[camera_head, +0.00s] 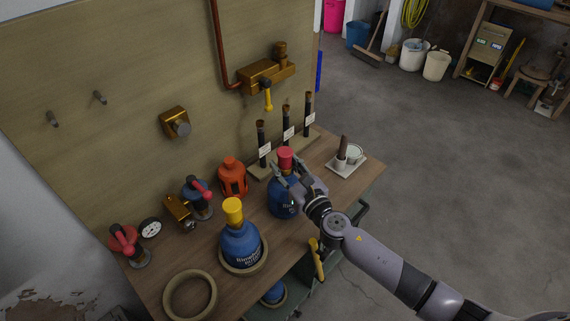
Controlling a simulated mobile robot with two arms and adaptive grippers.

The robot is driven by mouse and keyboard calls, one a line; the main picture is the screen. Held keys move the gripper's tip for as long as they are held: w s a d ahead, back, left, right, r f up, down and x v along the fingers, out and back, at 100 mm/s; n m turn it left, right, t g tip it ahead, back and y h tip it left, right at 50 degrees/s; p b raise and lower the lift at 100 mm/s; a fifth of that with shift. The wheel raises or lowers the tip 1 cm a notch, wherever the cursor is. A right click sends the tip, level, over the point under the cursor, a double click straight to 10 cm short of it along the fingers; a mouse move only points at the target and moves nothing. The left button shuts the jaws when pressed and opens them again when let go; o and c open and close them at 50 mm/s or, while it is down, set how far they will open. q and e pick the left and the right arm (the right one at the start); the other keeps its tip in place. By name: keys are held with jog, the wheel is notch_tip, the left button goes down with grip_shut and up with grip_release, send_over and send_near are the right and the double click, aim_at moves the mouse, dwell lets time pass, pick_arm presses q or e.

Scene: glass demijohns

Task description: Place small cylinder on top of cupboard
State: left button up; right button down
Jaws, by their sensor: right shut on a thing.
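A blue demijohn (281,203) with a red cap (285,153) is at the middle of the wooden workbench (318,218). My right gripper (289,172) is shut on its upper part, just below the cap. The fingers and wrist hide part of the bottle. I cannot tell whether its base touches the bench. I cannot tell which thing is the small cylinder; a thin brown cylinder (342,147) stands upright in a small cup at the bench's right end. No cupboard is clearly recognisable; a beige cabinet (484,51) stands far back right. My left gripper is out of view.
A yellow-capped blue demijohn (240,245) stands in a ring at front left, beside an empty ring (190,295). Behind are a red-orange lantern-shaped object (232,178), valves and several dark upright tubes (287,125). The grey floor (440,190) at right is clear.

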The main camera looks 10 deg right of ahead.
jog(key=shift+r, duration=0.1)
jog(key=c, duration=1.1)
grip_release()
jog(key=shift+f, duration=0.2)
jog(key=shift+r, duration=0.1)
jog(key=b+v, duration=0.1)
jog(key=v, duration=1.1)
jog(key=shift+b, duration=0.35)
